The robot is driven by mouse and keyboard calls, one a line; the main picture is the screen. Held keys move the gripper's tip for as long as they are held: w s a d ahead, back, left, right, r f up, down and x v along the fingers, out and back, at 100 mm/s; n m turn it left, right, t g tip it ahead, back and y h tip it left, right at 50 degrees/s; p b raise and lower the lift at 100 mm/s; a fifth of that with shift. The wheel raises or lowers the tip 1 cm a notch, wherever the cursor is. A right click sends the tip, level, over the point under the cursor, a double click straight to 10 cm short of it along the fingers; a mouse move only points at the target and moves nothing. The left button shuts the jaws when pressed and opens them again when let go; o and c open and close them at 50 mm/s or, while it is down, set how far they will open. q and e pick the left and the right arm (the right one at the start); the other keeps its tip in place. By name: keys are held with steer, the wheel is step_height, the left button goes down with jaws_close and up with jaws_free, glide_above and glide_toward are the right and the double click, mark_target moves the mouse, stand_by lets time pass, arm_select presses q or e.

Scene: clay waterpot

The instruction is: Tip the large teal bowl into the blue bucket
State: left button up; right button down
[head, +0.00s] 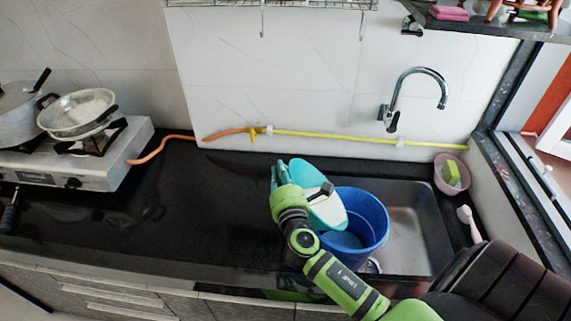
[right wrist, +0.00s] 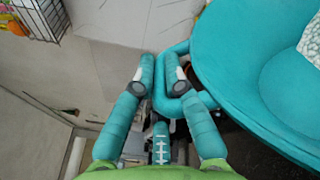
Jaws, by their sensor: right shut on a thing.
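The large teal bowl (head: 304,172) is steeply tilted at the left side of the blue bucket (head: 372,203), partly over its opening. My right gripper (head: 280,173) is at the bowl's left edge. In the right wrist view, the gripper (right wrist: 161,72) is shut on the loop handle of the bowl (right wrist: 245,45). Something pale and patterned (right wrist: 313,40) shows inside the bowl at the picture's edge. The bucket stands upright in the sink, and its inside is partly hidden by the bowl and my arm. My left gripper is not in view.
The steel sink (head: 412,215) has free room right of the bucket. A faucet (head: 415,80) rises behind it. A pink bowl with a sponge (head: 451,175) and a brush (head: 468,220) lie at right. The stove (head: 80,155) with pans is at left; the black counter (head: 190,215) between is clear.

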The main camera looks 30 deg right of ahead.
steer(key=shift+s+d+r+m, duration=0.25)
steer(key=shift+d+r+m, duration=0.2)
steer(key=shift+d, duration=0.15)
steer(key=shift+d+p, duration=0.15)
steer(key=shift+p, duration=0.15)
stand_by(0.8)
steer(key=shift+s+d+r+m+p, duration=0.25)
steer(key=shift+d+r, duration=0.15)
steer(key=shift+d, duration=0.1)
steer(key=shift+s+d+r+m+p, duration=0.25)
steer(key=shift+d+r, duration=0.15)
steer(key=shift+d, duration=0.1)
steer(key=shift+d+r, duration=0.1)
steer(key=shift+d, duration=0.1)
stand_by(0.8)
steer(key=shift+s+d+r+m+p, duration=0.3)
steer(key=shift+d+r, duration=0.1)
steer(key=shift+d, duration=0.15)
steer(key=shift+s+d+r+m+p, duration=0.25)
steer(key=shift+d+r, duration=0.1)
steer(key=shift+d, duration=0.35)
stand_by(0.6)
steer(key=shift+s+d+r+m, duration=0.25)
steer(key=shift+d+r+m, duration=0.1)
steer(key=shift+d, duration=0.2)
steer(key=shift+s+d+r+m, duration=0.25)
steer(key=shift+d+r, duration=0.05)
steer(key=shift+d, duration=0.25)
